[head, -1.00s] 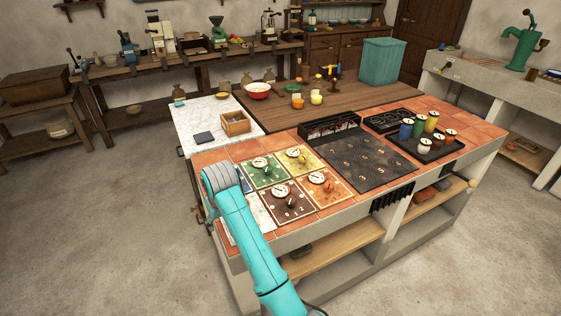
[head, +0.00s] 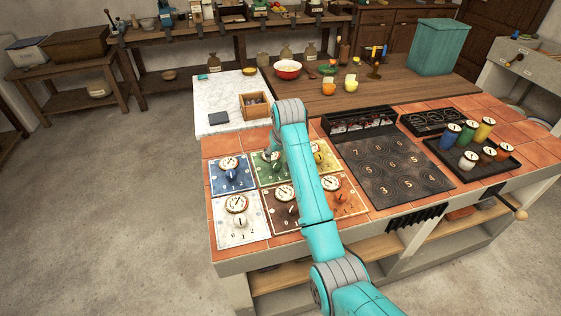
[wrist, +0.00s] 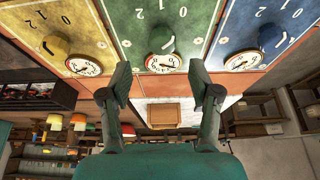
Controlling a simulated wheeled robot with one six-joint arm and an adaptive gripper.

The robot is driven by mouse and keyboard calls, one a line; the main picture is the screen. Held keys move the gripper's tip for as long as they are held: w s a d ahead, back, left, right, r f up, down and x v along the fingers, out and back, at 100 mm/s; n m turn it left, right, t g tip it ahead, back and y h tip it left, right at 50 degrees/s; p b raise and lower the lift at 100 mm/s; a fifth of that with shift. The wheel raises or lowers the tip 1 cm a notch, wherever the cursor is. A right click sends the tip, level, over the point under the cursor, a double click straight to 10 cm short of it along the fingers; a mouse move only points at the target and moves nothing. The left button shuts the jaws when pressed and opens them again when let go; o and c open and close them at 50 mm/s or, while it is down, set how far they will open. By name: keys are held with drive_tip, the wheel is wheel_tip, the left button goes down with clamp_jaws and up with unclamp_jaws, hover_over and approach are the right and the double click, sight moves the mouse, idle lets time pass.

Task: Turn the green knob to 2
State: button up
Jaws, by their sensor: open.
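The green panel (wrist: 185,20) lies in the middle of the wrist view, printed 0, 1 and 2. Its green knob (wrist: 160,38) is raised and carries a pale mark; I cannot tell which number it points to. A round white dial (wrist: 163,63) sits beside the knob. My gripper (wrist: 160,73) is open and empty, its two fingers spread on either side of the dial, apart from the knob. In the head view my gripper (head: 272,156) hangs over the green panel (head: 262,178), and my arm hides part of it.
The yellow (wrist: 60,25) and blue (wrist: 270,15) panels with their knobs flank the green one. White (head: 228,228), brown (head: 287,217) and orange (head: 346,203) panels lie on the near side. A wooden box (head: 255,108) stands behind on the white slab.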

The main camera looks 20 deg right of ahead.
sight(276, 163)
drive_tip(key=x, duration=0.6)
drive_tip(key=shift+w+a+f, duration=0.1)
drive_tip(key=shift+a+f, duration=0.05)
drive_tip(key=shift+f, duration=0.05)
drive_tip(key=c, duration=1.1)
